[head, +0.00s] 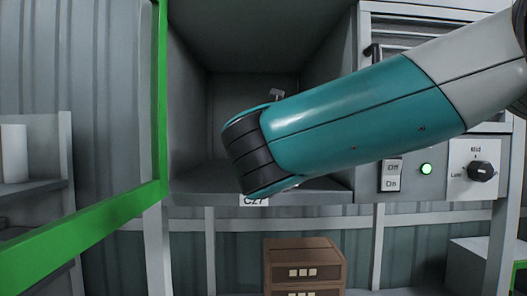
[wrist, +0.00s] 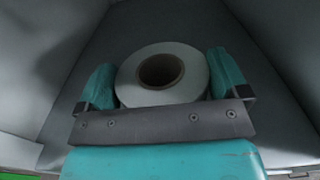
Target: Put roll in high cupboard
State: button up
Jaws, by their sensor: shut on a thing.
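A white roll with a brown cardboard core (wrist: 191,82) sits between the two teal fingers of my gripper (wrist: 162,68) in the wrist view. The fingers are shut on its sides. The high cupboard (head: 252,182), labelled C27, is open in the head view, with grey inner walls. My arm reaches across its front from the right, and the wrist is at the opening. The arm hides the roll and nearly all of the gripper in the head view. Grey panels surround the roll in the wrist view. I cannot tell whether the roll touches the cupboard floor.
A green-edged door (head: 158,110) stands open at the left of the cupboard. A control panel (head: 472,172) with a knob, a switch and a lit green lamp is on the right. A brown drawer box (head: 305,254) stands below. A shelf (head: 38,188) is at far left.

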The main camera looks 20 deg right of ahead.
jog(key=shift+f, duration=0.6)
jog(key=o, duration=0.8)
jog(key=shift+r, duration=0.1)
jog(key=shift+s+r, duration=0.15)
jog(key=shift+r, duration=0.45)
jog(key=shift+b+v, duration=2.4)
jog(key=shift+v, duration=3.5)
